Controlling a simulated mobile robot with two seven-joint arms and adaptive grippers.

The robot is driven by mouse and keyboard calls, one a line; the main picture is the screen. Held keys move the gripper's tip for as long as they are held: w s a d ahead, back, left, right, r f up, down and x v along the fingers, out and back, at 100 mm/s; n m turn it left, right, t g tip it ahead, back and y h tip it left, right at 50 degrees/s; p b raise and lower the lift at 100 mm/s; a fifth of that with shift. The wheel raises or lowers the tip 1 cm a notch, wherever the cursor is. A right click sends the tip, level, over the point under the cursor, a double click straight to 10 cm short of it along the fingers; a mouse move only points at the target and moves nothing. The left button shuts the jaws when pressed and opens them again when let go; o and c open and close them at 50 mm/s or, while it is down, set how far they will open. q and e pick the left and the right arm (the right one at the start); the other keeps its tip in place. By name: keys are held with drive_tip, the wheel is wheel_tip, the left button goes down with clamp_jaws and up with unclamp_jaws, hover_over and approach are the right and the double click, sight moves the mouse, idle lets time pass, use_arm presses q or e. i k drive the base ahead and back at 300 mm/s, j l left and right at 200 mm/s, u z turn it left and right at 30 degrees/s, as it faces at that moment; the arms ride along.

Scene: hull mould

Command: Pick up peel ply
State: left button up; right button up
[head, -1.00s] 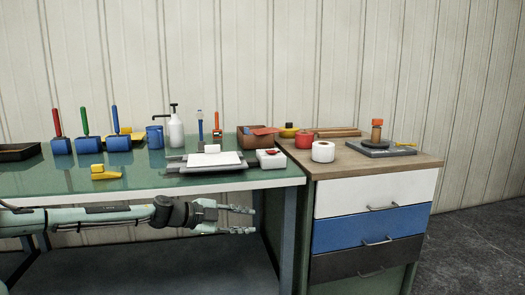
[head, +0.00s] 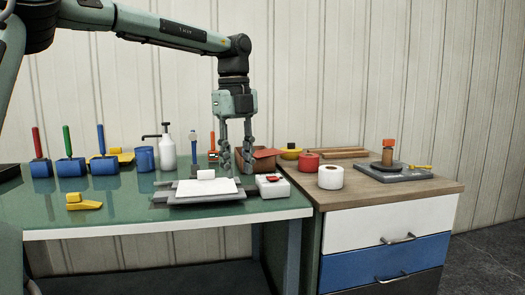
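My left gripper (head: 236,168) points straight down over the green table, its two fingers apart with nothing between them. Its fingertips are near the back right corner of a dark tray (head: 161,199) and in front of a brown box (head: 265,160). A white sheet (head: 200,188) lies flat on the tray with a small white roll (head: 206,174) at its back edge. A larger white roll (head: 331,177) stands on the wooden cabinet top. I cannot tell which white item is the peel ply. My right gripper is out of view.
A white box (head: 273,188) with a red piece on top sits at the table's right edge. A red roll (head: 308,163) is on the cabinet (head: 420,190). The table front is mostly clear.

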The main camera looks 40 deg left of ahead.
sight(265, 153)
drive_tip(key=i+j, duration=0.6)
drive_tip(key=j, duration=0.15)
drive_tip(key=i+j, duration=0.65)
drive_tip(key=j, duration=0.1)
